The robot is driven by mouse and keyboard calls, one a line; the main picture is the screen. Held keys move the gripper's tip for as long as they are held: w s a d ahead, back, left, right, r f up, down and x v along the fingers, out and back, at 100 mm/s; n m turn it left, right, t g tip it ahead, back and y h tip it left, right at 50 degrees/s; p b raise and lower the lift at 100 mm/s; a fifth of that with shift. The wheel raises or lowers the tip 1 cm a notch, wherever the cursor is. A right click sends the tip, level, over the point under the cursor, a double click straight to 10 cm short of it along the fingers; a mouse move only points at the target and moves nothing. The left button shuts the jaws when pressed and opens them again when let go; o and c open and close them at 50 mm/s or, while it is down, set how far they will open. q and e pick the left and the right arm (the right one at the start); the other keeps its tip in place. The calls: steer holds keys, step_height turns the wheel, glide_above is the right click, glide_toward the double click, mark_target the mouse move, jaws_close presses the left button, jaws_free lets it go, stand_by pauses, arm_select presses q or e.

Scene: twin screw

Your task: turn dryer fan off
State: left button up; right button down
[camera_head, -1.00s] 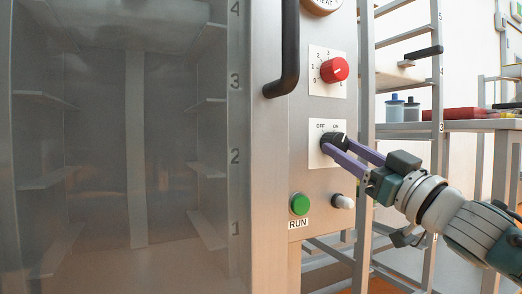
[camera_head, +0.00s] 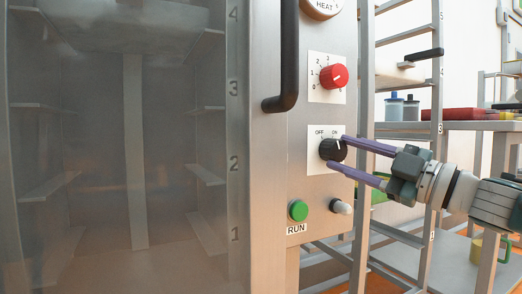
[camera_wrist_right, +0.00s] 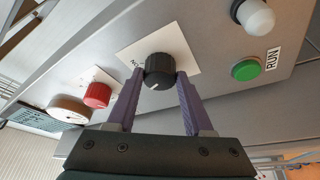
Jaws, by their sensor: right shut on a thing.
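The black fan knob (camera_head: 332,150) sits on a white plate marked OFF and ON on the dryer's metal front. Its pale mark points up, toward the ON side. My right gripper (camera_head: 338,153) is shut on the knob, one purple finger above and one below. In the right wrist view the knob (camera_wrist_right: 159,70) lies between the two fingertips (camera_wrist_right: 160,76), and part of the plate's lettering is hidden. My left gripper is not in view.
A red numbered knob (camera_head: 333,76) is above the fan knob. A green RUN button (camera_head: 298,210) and a pale switch (camera_head: 341,207) are below. A black door handle (camera_head: 284,60) is at the left. A metal rack (camera_head: 438,100) stands behind my right arm.

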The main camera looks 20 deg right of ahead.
steer(key=shift+r+n+g+p, duration=0.15)
steer(key=shift+n+g+p, duration=0.2)
steer(key=shift+n, duration=0.65)
steer(key=shift+c, duration=1.5)
jaws_free()
steer(key=p+v, duration=0.2)
steer(key=v, duration=0.8)
steer(key=shift+p, duration=0.3)
steer(key=shift+w+d, duration=0.1)
steer(key=shift+d, duration=0.05)
